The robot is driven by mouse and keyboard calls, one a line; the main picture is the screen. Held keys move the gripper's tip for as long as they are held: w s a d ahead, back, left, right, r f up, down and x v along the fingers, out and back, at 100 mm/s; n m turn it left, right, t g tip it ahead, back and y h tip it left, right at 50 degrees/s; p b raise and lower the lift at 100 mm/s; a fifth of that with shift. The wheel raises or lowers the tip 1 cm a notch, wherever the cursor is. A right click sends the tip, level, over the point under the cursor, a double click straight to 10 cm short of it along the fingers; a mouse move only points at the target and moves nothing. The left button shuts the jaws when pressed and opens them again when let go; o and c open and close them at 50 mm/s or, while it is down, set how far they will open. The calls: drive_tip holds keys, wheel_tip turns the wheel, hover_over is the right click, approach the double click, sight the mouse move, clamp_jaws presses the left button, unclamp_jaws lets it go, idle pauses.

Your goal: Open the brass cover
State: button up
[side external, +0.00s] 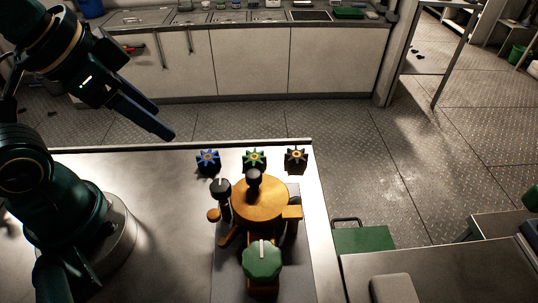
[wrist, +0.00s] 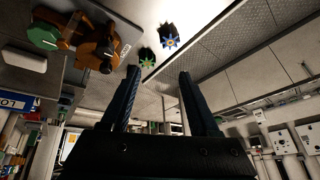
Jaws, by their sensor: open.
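The brass cover (side external: 262,207) is a round orange-brown disc lying flat on top of a brass fixture on the metal table. A black knob (side external: 254,180) stands upright on it. In the wrist view the brass fixture (wrist: 92,40) shows at the upper left, tilted in the picture; I cannot make out the cover's edge there. My gripper (side external: 167,133) is at the upper left, above the table's back edge, well apart from the cover. In the wrist view its two fingers (wrist: 160,71) are spread with nothing between them.
A green octagonal knob (side external: 262,261) is in front of the cover, and a black-topped post (side external: 220,187) stands left of it. Blue (side external: 208,158), green (side external: 254,158) and black (side external: 295,157) star-shaped handwheels stand behind it. The table (side external: 165,200) is clear left of the fixture.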

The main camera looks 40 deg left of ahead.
wheel_tip(320, 180, up, 2)
drive_tip(key=w+d+r+m+g, duration=0.1)
drive_tip(key=w+d+m, duration=0.15)
drive_tip(key=m, duration=0.35)
drive_tip(key=m+g, duration=0.5)
drive_tip(key=m, duration=0.4)
hover_over(253, 173)
wheel_tip(253, 173, down, 6)
drive_tip(key=shift+f, duration=2.55)
clamp_jaws()
drive_tip(key=shift+r, duration=0.1)
